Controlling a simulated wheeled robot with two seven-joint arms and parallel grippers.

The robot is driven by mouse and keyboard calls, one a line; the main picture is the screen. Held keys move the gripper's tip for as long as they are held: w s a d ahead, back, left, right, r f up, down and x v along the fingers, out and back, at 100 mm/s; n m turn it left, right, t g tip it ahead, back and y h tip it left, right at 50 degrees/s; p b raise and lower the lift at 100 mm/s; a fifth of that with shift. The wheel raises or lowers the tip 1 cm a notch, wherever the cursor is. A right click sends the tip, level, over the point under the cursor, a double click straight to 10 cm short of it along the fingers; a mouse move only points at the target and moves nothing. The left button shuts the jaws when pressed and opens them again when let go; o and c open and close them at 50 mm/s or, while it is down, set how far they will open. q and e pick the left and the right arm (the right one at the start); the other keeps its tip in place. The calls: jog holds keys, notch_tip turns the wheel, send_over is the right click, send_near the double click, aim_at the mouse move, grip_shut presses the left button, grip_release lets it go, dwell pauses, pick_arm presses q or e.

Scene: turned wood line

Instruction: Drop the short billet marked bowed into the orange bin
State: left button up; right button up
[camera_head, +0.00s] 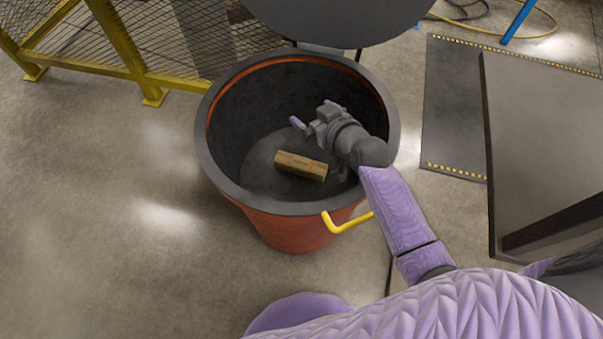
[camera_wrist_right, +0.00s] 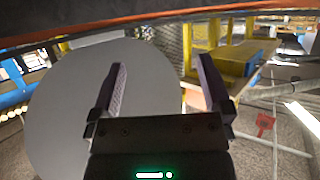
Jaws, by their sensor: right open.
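The orange bin (camera_head: 285,232) is a round tub with a dark grey rim and a dark inside. The billet (camera_head: 301,165) is a short light-brown block with a small reddish mark and dark lettering too small to read. It shows inside the bin, seemingly on the floor, apart from my gripper. My right gripper (camera_head: 305,123) is over the bin's opening, above and beside the billet. In the right wrist view my right gripper (camera_wrist_right: 160,75) has its two fingers wide apart with nothing between them. My left gripper is not in view.
A grey round lid (camera_head: 338,14) is raised behind the bin. A yellow handle (camera_head: 347,222) sticks out at its front. A yellow mesh fence (camera_head: 125,45) stands behind left. A dark table (camera_head: 548,140) is at right, by a dark floor mat (camera_head: 455,100). Floor at left is clear.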

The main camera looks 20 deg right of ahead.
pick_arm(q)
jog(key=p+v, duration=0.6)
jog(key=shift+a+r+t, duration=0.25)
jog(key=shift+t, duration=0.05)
pick_arm(e)
notch_tip(320, 180, up, 10)
jog(key=shift+f, duration=0.2)
